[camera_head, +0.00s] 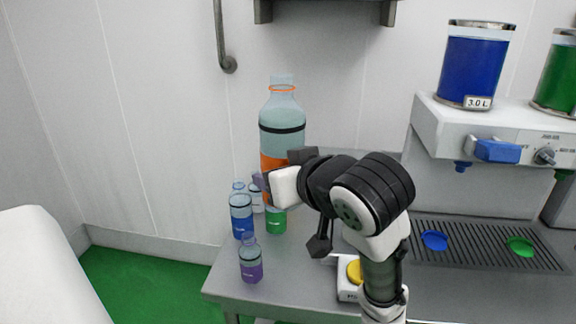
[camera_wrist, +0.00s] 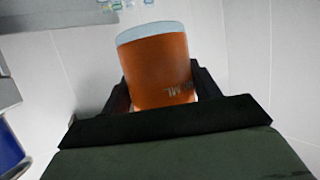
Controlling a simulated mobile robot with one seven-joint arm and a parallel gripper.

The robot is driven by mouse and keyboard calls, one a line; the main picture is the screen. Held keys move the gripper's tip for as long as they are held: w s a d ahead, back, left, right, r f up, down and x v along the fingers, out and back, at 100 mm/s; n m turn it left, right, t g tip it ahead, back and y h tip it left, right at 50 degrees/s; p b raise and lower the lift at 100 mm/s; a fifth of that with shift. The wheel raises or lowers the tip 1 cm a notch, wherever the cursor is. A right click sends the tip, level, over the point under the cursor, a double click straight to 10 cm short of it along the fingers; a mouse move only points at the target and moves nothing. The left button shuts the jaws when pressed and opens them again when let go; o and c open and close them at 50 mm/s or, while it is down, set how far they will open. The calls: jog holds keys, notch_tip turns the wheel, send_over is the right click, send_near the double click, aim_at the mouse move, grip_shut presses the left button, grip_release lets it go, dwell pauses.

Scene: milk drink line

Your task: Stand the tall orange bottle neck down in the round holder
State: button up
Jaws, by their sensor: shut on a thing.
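The tall orange bottle (camera_head: 282,140) is upright with its neck up in the head view. It is clear with a dark band, an orange ring at the neck and an orange lower part. My gripper (camera_head: 278,172) is shut on its lower part. In the wrist view the orange part of the bottle (camera_wrist: 158,70) sits between the two dark fingers of my gripper (camera_wrist: 163,95). My gripper hides part of the base in the head view, and I cannot tell whether it touches the table. I cannot make out the round holder in either view.
Small blue (camera_head: 241,216), green (camera_head: 276,222) and purple (camera_head: 251,265) bottles stand on the grey table (camera_head: 300,285), near the held bottle. A box with a yellow button (camera_head: 354,271) is beside my arm. The dispenser (camera_head: 470,118) and its drip tray (camera_head: 480,238) are at right.

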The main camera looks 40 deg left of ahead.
jog(key=shift+s+d+r, duration=0.15)
jog(key=shift+s+d, duration=0.15)
jog(key=shift+s, duration=0.2)
jog(key=shift+s+d+r, duration=0.15)
jog(key=shift+s+d, duration=0.15)
jog(key=shift+s, duration=0.15)
jog(key=n+t+b, duration=0.1)
jog(key=n+t, duration=0.1)
jog(key=shift+f+n+h+b, duration=0.2)
jog(key=shift+n+h+b, duration=0.1)
jog(key=shift+n+b, duration=0.1)
jog(key=shift+r+n+t, duration=0.2)
jog(key=shift+n+t, duration=0.3)
jog(key=shift+n, duration=0.1)
jog(key=shift+f+n+t+b, duration=0.3)
jog(key=shift+n+t+b, duration=0.3)
jog(key=shift+n+b, duration=0.55)
jog(key=shift+r+n+t+b, duration=0.1)
jog(key=shift+n+t+b, duration=0.5)
jog(key=shift+n+b, duration=0.3)
jog(key=shift+r, duration=0.2)
